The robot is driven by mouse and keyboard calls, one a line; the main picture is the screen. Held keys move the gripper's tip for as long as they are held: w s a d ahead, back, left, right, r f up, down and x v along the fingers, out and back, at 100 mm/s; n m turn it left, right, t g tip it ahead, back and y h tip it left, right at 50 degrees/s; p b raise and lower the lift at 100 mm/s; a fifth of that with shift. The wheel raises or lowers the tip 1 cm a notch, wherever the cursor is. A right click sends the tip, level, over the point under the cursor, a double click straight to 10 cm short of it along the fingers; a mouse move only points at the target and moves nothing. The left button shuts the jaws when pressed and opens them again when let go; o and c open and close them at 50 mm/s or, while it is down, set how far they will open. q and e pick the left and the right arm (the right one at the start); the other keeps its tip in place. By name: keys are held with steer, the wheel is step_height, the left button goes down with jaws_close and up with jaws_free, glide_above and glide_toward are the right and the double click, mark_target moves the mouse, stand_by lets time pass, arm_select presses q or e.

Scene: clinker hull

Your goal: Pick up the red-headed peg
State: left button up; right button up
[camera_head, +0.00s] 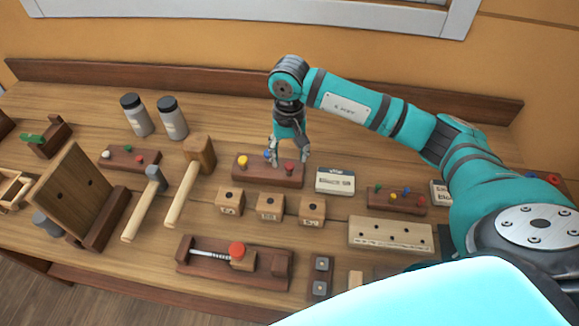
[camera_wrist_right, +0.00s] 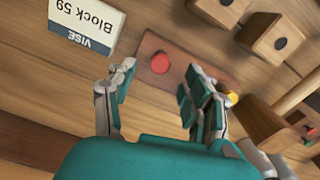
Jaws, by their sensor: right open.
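The red-headed peg (camera_head: 289,168) stands in a reddish-brown wooden block (camera_head: 262,179) near the middle of the bench. A yellow peg (camera_head: 243,160) and a blue peg (camera_head: 267,155) stand in the same block. My right gripper (camera_head: 288,159) points down over the right part of this block. In the right wrist view, the red head (camera_wrist_right: 160,62) shows between the two open fingers (camera_wrist_right: 158,78), apart from both. The fingers hold nothing. The yellow peg (camera_wrist_right: 232,97) is partly hidden behind the right finger there. My left gripper is not in view.
A white "VISE Block 59" card (camera_head: 335,181) lies right of the block. Wooden cubes (camera_head: 270,207) stand in front, with a red-knobbed vise (camera_head: 237,262) nearer still. Mallets (camera_head: 190,175) lie to the left. Another peg block (camera_head: 396,201) sits to the right.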

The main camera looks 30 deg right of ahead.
mark_target(289, 165)
steer(key=f+p, duration=0.1)
steer(key=f, duration=0.1)
steer(key=f+p, duration=0.1)
steer(key=f, duration=0.1)
steer(key=shift+s+a+f, duration=0.1)
steer(key=shift+s+f, duration=0.1)
steer(key=shift+f, duration=0.35)
steer(key=shift+c, duration=0.4)
steer(key=c, duration=0.9)
